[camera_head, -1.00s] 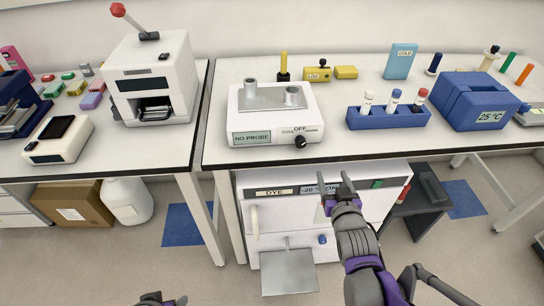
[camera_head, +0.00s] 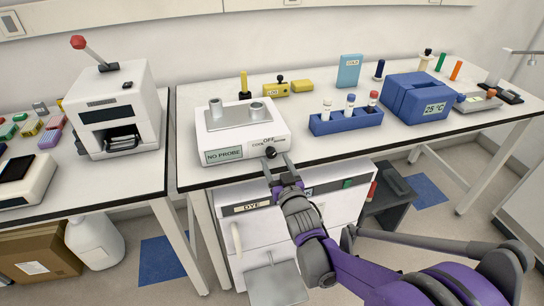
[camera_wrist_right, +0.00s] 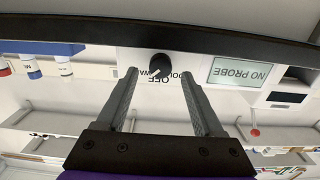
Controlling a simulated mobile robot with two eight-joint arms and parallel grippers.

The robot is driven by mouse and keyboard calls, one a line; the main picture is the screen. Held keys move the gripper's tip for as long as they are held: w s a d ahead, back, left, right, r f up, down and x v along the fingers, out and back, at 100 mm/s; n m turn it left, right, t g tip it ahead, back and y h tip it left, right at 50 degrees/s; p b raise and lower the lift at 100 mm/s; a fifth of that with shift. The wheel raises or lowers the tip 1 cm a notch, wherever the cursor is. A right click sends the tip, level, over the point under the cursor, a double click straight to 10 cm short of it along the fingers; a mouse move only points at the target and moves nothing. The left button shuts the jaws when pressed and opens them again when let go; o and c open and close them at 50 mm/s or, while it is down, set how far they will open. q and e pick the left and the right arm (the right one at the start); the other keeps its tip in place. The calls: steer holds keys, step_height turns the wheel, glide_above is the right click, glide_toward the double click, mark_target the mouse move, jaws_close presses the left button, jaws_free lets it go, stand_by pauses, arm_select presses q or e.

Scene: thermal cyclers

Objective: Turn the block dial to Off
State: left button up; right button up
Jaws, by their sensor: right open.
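The block dial (camera_head: 270,152) is a small black knob on the front of a white heating block unit (camera_head: 225,142), under the word OFF. It also shows in the upside-down right wrist view (camera_wrist_right: 159,65), with a pale mark toward lower left, a little off the OFF label. My right gripper (camera_head: 278,160) is open, its fingertips just in front of the dial. In the wrist view the two fingers (camera_wrist_right: 159,76) appear on either side of the dial; I cannot tell if they touch it. My left gripper is out of view.
The unit's NO PROBE display (camera_head: 224,155) is left of the dial. A blue tube rack (camera_head: 346,124) and a blue 25 °C block (camera_head: 418,98) stand to the right. The dark table edge (camera_head: 330,158) runs close below the dial. A white cabinet (camera_head: 335,200) stands underneath.

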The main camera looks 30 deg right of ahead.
mark_target(272, 155)
steer(key=shift+x, duration=1.65)
jaws_close()
